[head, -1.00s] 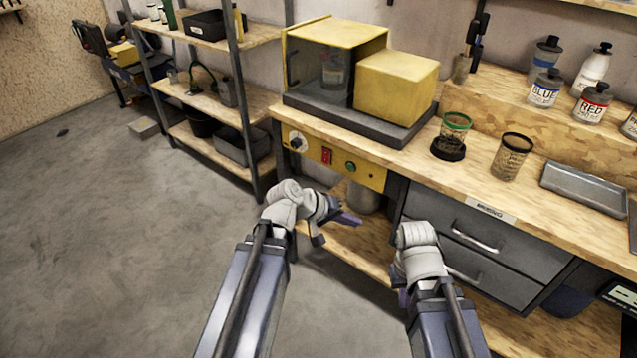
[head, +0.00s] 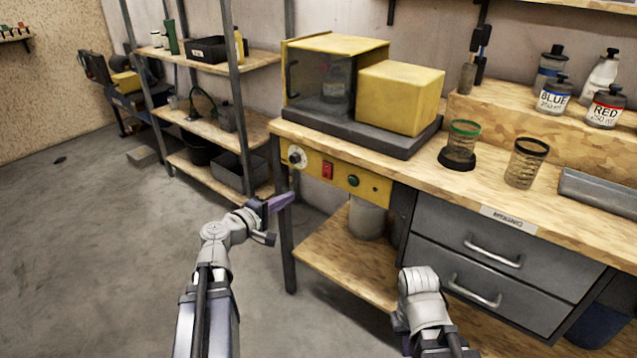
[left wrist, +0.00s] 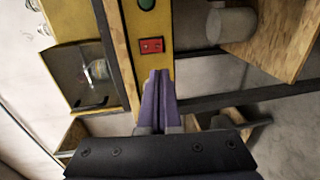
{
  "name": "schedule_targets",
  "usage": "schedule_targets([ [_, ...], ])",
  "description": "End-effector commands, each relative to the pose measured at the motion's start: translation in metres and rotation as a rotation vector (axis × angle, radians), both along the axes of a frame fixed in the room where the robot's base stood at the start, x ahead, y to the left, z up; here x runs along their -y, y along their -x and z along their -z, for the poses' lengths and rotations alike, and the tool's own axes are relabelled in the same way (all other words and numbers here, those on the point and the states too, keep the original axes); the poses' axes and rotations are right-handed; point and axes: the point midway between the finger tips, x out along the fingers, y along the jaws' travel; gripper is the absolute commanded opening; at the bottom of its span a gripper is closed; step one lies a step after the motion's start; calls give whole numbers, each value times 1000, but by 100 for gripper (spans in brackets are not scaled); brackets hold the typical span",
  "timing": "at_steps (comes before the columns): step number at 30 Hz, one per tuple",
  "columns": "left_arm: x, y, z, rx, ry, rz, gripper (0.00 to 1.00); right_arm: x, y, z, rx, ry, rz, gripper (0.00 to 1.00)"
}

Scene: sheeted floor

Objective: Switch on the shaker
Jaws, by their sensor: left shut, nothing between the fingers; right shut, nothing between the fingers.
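The shaker is a yellow cabinet (head: 335,44) with a dark see-through door on the bench, with a bottle (head: 335,85) inside. My left gripper (head: 290,198) is shut and empty, below and in front of the knob end of the panel. In the left wrist view its fingertips (left wrist: 159,73) point at the red switch (left wrist: 151,46), apparently short of it. My right gripper (head: 401,322) is low before the drawers, fingers mostly hidden.
A green-rimmed cup (head: 461,146) on a black base and a black-rimmed cup (head: 526,163) stand on the bench (head: 420,172). Labelled bottles stand behind them. A bench leg (head: 284,235) is close to my left gripper.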

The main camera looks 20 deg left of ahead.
Motion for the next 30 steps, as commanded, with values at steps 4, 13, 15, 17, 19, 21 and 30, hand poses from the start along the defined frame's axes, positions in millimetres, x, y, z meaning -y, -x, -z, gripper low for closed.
schedule_targets([
  [4,2,-6,1,-1,-1,2,0,0,0,1,0,0,0,0],
  [13,20,-57,9,-1,-2,6,0,0,0,8,0,0,0,0],
  [15,24,-70,10,0,-2,5,0,0,0,10,0,1,0,0],
  [17,28,-81,12,-1,-2,5,0,0,0,12,0,1,0,0],
  [19,33,-93,13,-1,-2,5,0,0,0,13,0,1,0,0],
  [21,37,-104,15,0,-2,4,0,0,0,14,1,2,0,0],
  [30,46,-129,17,-1,-1,2,0,0,0,17,1,2,-1,0],
])
